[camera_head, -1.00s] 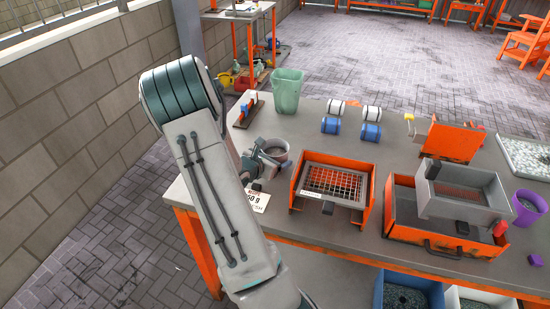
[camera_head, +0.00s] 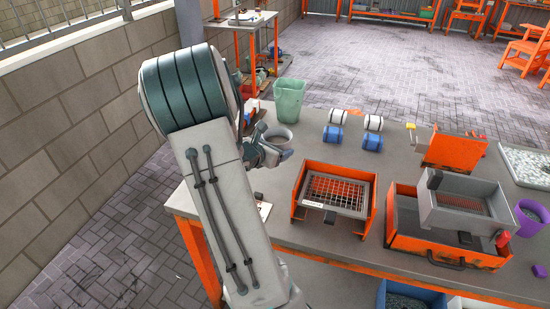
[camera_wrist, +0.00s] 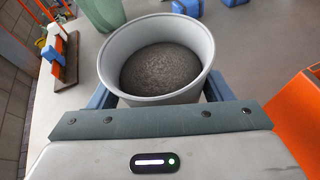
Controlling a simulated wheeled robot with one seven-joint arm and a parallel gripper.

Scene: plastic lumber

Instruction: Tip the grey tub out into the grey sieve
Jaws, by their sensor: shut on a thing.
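The grey tub (camera_wrist: 155,99) is upright between the fingers of my gripper (camera_wrist: 160,90) in the wrist view, with dark granular material inside. In the head view the tub (camera_head: 279,139) is at the table's left part, just beyond my gripper (camera_head: 268,152), partly hidden by my arm. My gripper is shut on the tub. The grey sieve (camera_head: 440,213) is a grey box with a mesh floor at the right of the table, resting on an orange tray (camera_head: 412,246). The tub is well to the left of the sieve.
An orange-sided box with a mesh (camera_head: 300,190) stands between tub and sieve. A green bin (camera_head: 289,100) is behind the tub. White and blue rollers (camera_head: 373,140) lie farther back. A purple cup (camera_head: 530,217) is right of the sieve.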

